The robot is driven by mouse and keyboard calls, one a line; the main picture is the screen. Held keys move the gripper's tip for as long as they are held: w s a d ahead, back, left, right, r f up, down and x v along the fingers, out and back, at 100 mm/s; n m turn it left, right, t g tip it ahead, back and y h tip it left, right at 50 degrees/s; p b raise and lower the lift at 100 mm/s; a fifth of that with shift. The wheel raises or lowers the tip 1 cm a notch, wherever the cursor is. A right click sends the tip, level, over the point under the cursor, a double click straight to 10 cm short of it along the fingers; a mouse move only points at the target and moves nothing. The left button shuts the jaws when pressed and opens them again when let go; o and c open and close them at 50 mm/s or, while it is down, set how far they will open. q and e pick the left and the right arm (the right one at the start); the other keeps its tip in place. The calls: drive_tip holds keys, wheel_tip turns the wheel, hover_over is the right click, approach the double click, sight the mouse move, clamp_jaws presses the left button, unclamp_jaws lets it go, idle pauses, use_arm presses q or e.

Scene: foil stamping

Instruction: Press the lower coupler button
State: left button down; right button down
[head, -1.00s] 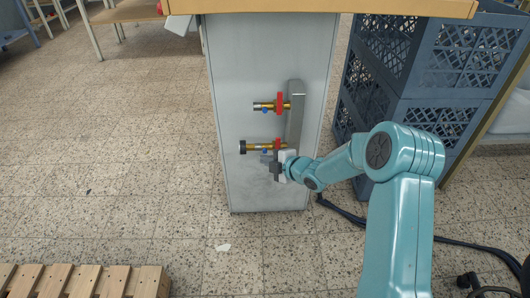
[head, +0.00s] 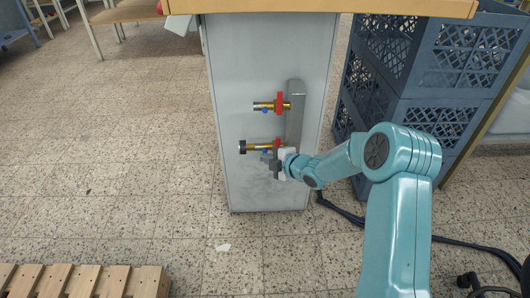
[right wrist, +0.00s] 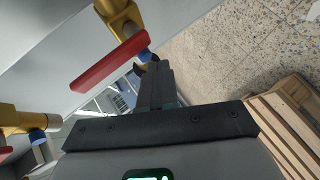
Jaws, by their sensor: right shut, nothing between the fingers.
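The lower coupler (head: 258,147) is a brass fitting with a black cap on its left end and a red lever at its right, on the grey cabinet side. In the right wrist view the nearer brass fitting (right wrist: 121,14) has a red lever (right wrist: 108,62) and a blue button (right wrist: 147,55). My right gripper (head: 267,159) is shut and empty, just below the lower coupler. Its fingertips (right wrist: 155,70) are at the blue button; I cannot tell whether they touch it. The upper coupler (head: 264,106) has its own blue button (head: 265,111). My left gripper is not in view.
A grey metal bracket (head: 296,112) runs beside the couplers. Blue crates (head: 425,70) stand to the right of the cabinet (head: 232,85). A wooden pallet (head: 85,282) lies at the lower left. The tiled floor (head: 120,150) left of the cabinet is mostly clear.

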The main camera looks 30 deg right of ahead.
drive_tip(key=shift+w+d, duration=0.25)
drive_tip(key=shift+w, duration=0.1)
idle(1.6)
drive_tip(key=shift+s+a+b, duration=0.45)
drive_tip(key=shift+s+b, duration=0.1)
drive_tip(key=shift+s, duration=0.15)
drive_tip(key=shift+s, duration=0.1)
drive_tip(key=s+a+b, duration=0.1)
drive_tip(key=s+b, duration=0.1)
drive_tip(key=s+a+b, duration=0.1)
drive_tip(key=s, duration=0.1)
drive_tip(key=shift+a, duration=0.3)
